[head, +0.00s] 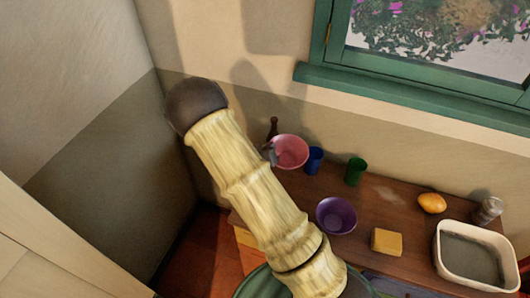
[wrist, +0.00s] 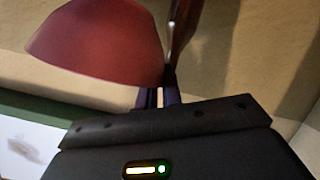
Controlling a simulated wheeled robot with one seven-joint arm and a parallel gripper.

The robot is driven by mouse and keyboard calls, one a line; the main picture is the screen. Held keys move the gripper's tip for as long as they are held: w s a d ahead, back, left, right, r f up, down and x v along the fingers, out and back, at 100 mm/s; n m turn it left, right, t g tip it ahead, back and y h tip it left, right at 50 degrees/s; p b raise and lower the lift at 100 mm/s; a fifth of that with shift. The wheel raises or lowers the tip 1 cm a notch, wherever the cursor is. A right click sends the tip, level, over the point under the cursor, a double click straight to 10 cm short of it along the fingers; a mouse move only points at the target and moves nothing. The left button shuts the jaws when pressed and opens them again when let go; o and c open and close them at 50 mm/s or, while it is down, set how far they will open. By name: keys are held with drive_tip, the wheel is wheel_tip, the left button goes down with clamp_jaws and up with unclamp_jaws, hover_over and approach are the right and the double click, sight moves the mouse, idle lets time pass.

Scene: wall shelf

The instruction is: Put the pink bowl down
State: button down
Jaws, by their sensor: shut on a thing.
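The pink bowl (head: 291,151) is near the back wall, above or at the back left of the wooden shelf; I cannot tell whether it touches the wood. My gripper (head: 269,154) is mostly behind my arm, with a small grey part showing at the bowl's left edge. In the wrist view the bowl (wrist: 95,42) looks dark red and fills the upper left. My gripper's fingers (wrist: 160,98) are shut on its rim there.
A dark reddish bottle (head: 273,127) stands close behind the bowl. A blue cup (head: 314,160), green cup (head: 355,171) and purple bowl (head: 336,215) are to the right. Further right are a yellow block (head: 386,242), orange fruit (head: 432,203), shaker (head: 488,210) and white basin (head: 440,262).

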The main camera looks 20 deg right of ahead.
drive_tip(key=shift+w+d+r+n+t+y+p, duration=0.1)
drive_tip(key=shift+w+n+t+y+p, duration=0.05)
drive_tip(key=shift+n+t+y+p, duration=0.3)
drive_tip(key=shift+w+d+n+t+y+p, duration=0.15)
drive_tip(key=shift+n+t+y, duration=0.1)
drive_tip(key=shift+n+y, duration=0.25)
drive_tip(key=s+a+f+n+t+y+p, duration=0.1)
drive_tip(key=s+a+f+n+y+p, duration=0.2)
drive_tip(key=n+y, duration=0.3)
drive_tip(key=shift+s+a+f+t+y+p, duration=0.25)
drive_tip(key=shift+a+t+y+p, duration=0.1)
drive_tip(key=shift+t+y+p, duration=0.1)
drive_tip(key=shift+a, duration=0.1)
drive_tip(key=shift+a, duration=0.2)
drive_tip(key=shift+w, duration=0.1)
